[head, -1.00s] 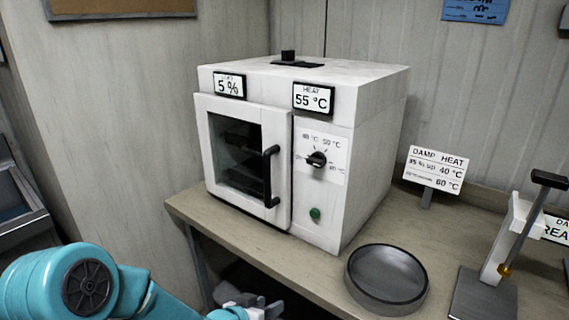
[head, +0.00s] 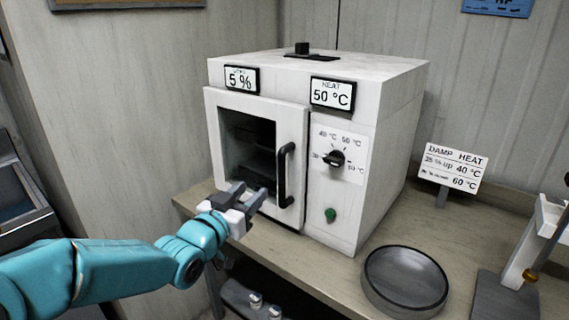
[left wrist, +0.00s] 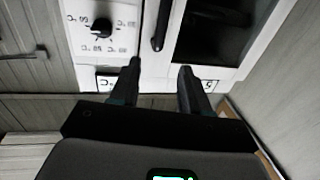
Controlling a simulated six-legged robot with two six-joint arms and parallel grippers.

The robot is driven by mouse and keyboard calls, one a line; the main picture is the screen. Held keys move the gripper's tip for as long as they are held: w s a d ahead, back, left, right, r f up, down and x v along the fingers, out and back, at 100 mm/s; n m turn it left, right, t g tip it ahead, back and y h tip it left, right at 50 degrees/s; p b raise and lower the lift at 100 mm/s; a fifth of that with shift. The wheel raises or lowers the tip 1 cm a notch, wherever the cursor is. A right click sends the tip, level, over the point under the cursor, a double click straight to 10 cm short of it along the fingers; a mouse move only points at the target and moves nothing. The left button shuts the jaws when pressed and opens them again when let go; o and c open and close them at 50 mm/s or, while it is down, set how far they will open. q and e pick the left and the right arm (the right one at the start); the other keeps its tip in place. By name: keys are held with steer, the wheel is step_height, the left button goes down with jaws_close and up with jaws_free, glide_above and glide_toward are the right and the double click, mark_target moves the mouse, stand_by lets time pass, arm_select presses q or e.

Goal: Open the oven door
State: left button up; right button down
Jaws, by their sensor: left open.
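The white oven (head: 385,130) stands on the bench with its windowed door (head: 215,140) shut. The black vertical bar handle (head: 284,175) is on the door's right side. My left gripper (head: 250,192) is open and empty in front of the lower door, left of the handle and apparently apart from it. In the left wrist view the gripper's two fingers (left wrist: 159,66) are spread, and the handle (left wrist: 160,25) appears beyond them, between their lines. My right gripper is not in view.
The oven has a black knob (head: 336,158), a green button (head: 330,215) and a display (head: 332,94) reading 50 °C. A round grey dish (head: 405,280) sits on the bench (head: 300,255) at right. A damp heat sign (head: 452,166) stands behind it. A wall rises at left.

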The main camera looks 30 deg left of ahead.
mark_target(279, 166)
arm_select(q)
steer(key=w+p, duration=0.1)
steer(key=w, duration=0.4)
steer(key=w+a+p, duration=0.1)
steer(key=w+p, duration=0.1)
steer(key=w, duration=0.3)
steer(key=w+a+p, duration=0.1)
steer(key=w, duration=0.5)
steer(key=shift+f, duration=0.15)
jaws_close()
